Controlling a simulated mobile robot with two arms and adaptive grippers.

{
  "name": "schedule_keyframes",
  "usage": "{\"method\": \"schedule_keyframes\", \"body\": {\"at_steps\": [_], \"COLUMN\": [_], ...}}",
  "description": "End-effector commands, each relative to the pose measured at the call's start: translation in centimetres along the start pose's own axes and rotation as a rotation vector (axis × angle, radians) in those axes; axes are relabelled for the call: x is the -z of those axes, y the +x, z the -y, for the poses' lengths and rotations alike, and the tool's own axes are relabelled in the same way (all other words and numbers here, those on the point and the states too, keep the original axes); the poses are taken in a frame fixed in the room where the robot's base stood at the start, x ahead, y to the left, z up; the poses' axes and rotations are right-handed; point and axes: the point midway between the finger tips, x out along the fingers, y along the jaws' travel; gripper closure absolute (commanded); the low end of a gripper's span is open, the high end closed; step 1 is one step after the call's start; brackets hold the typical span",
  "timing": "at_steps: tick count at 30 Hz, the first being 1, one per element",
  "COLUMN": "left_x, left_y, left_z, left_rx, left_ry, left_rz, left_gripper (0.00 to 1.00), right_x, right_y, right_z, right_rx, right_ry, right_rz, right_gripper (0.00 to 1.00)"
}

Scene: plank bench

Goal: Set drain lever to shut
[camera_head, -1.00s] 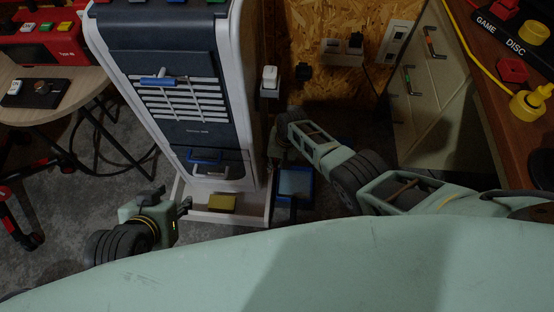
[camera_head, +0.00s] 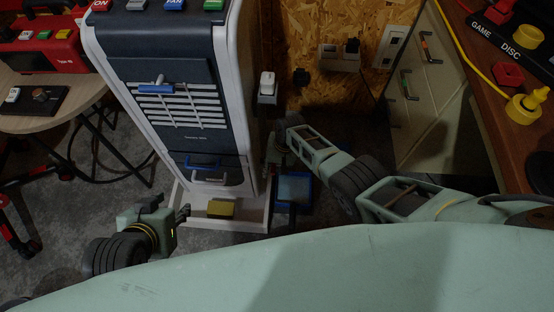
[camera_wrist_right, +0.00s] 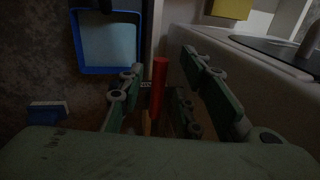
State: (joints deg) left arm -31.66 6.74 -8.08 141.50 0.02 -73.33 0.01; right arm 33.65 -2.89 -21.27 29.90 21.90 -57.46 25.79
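The white and dark cooler-like appliance (camera_head: 185,135) stands on a white base tray. A red lever-like bar (camera_wrist_right: 159,88) shows in the right wrist view beside a small label; I take it for the drain lever, but whether it is at shut cannot be read. My right gripper (camera_wrist_right: 168,88) is open, with its fingers on either side of the red bar and no clear contact. In the head view the right gripper's tips are hidden beside the appliance's right side. My left gripper (camera_head: 172,204) looks open and empty, left of the appliance's base.
A yellow block (camera_head: 221,209) lies on the base tray. A blue-rimmed tray (camera_head: 294,188) is on the floor right of the appliance; it also shows in the right wrist view (camera_wrist_right: 108,70). A table (camera_head: 60,108) stands left, a brown bench (camera_head: 500,120) right.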

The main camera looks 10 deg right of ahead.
Motion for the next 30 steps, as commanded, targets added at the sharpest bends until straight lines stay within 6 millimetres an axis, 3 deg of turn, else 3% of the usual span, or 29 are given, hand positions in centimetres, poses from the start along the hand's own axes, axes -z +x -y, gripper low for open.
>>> {"method": "schedule_keyframes", "body": {"at_steps": [10,24,30], "left_x": [0.0,0.0,0.0], "left_y": [0.0,0.0,0.0], "left_z": [0.0,0.0,0.0], "left_rx": [0.000,0.000,0.000], "left_ry": [0.000,0.000,0.000], "left_rz": [0.000,-0.001,-0.001], "left_gripper": [0.60,0.60,0.60], "right_x": [0.0,0.1,0.1], "right_y": [-2.6,-9.4,-11.4], "right_z": [-0.1,-0.1,-0.1], "right_rx": [0.001,0.000,0.000], "right_ry": [-0.001,0.000,0.002], "right_rz": [-0.003,-0.004,-0.003], "right_gripper": [0.68,0.68,0.68]}}
